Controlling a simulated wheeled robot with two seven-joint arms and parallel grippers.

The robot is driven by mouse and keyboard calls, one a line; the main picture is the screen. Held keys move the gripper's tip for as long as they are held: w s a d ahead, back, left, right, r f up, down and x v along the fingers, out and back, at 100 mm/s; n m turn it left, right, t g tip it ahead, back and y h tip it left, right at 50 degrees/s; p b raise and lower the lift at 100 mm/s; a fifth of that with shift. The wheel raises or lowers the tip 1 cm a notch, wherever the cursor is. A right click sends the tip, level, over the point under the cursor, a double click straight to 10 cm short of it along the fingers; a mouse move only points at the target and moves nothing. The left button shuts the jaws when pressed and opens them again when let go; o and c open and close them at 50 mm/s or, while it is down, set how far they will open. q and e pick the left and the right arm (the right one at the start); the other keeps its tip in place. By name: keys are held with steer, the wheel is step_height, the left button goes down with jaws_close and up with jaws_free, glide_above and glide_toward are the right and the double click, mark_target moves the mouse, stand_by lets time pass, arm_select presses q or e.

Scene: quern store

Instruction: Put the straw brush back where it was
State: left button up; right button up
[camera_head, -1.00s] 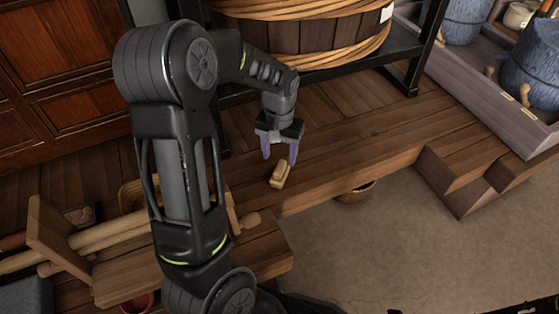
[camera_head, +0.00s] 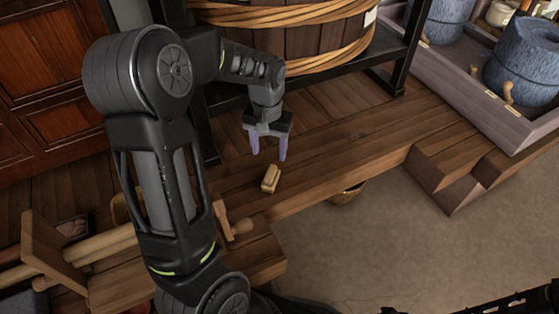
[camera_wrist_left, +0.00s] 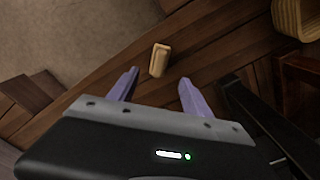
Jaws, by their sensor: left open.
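A small tan block-shaped object (camera_head: 270,179), probably the straw brush, lies on the wooden plank floor near its edge. In the left wrist view it also shows (camera_wrist_left: 159,60), just beyond and between the fingertips. My left gripper (camera_head: 268,157) is open and empty, with its two purple fingers apart and pointing down, a little behind the brush. Its fingers also show in the left wrist view (camera_wrist_left: 158,76). They do not appear to touch the brush. My right gripper does not show.
A large wooden tub (camera_head: 300,40) bound with rope stands on a black rack behind. Grey stone querns (camera_head: 525,65) sit in a wooden trough at the right. A wooden frame with rollers (camera_head: 55,255) stands at the left.

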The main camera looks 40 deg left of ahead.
arm_select(q)
steer(key=shift+m+h, duration=0.5)
steer(key=d+f, duration=0.6)
steer(key=f, duration=0.1)
steer(key=shift+w+d+f, duration=0.1)
steer(key=shift+d+f, duration=0.05)
steer(key=shift+d, duration=0.05)
steer(key=s+d+f+h, duration=0.1)
steer(key=s+d+f, duration=0.7)
steer(key=d, duration=0.3)
steer(key=s+d+f+h, duration=0.2)
steer(key=s+d+f, duration=0.6)
steer(key=d, duration=0.4)
steer(key=shift+f+m+t, duration=0.4)
steer(key=shift+f, duration=0.45)
